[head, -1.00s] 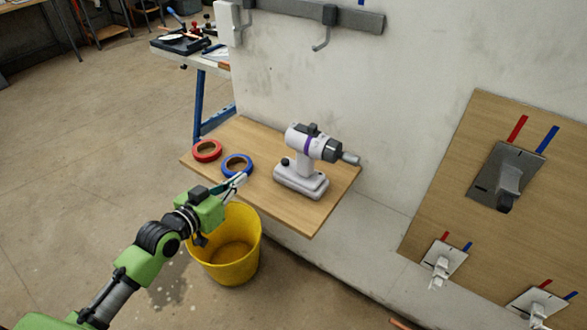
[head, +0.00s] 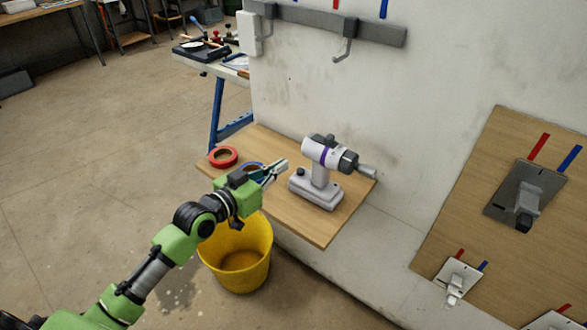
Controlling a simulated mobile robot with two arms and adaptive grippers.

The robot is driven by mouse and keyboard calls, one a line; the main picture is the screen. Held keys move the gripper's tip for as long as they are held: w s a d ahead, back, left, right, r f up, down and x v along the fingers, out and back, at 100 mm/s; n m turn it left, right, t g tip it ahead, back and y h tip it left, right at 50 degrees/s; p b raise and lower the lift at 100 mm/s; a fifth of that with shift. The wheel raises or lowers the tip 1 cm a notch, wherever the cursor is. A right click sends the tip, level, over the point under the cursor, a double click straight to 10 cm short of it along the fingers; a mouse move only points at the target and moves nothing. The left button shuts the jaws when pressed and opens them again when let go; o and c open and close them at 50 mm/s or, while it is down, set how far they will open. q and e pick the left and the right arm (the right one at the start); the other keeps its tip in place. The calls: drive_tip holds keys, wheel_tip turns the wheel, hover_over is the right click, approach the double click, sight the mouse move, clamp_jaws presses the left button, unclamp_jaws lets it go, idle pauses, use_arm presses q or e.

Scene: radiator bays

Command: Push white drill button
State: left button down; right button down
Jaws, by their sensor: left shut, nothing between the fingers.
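The white drill (head: 322,170) stands upright on its base on a small wooden shelf (head: 312,232) against the wall. It has a purple band and a dark chuck pointing right. A small dark round button (head: 301,172) shows on the left of its base. My left gripper (head: 282,167) is shut and empty, in front of the shelf and just left of the drill, its tips apart from the button in the picture. The gripper partly hides the blue tape roll (head: 252,166). My right gripper is not in view.
A red tape roll (head: 222,157) lies on the shelf's left end. A yellow bucket (head: 238,262) stands on the floor below. A wall rail with hooks (head: 345,42) is above, and a wooden panel (head: 470,200) with metal fixtures is at right.

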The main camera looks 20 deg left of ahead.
use_arm(q)
hover_over(294, 179)
drive_tip(key=shift+a+f, duration=0.2)
drive_tip(key=shift+f, duration=0.35)
wheel_tip(294, 179, down, 2)
drive_tip(key=shift+f, duration=0.25)
drive_tip(key=shift+d+f, duration=0.15)
drive_tip(key=shift+f, duration=0.4)
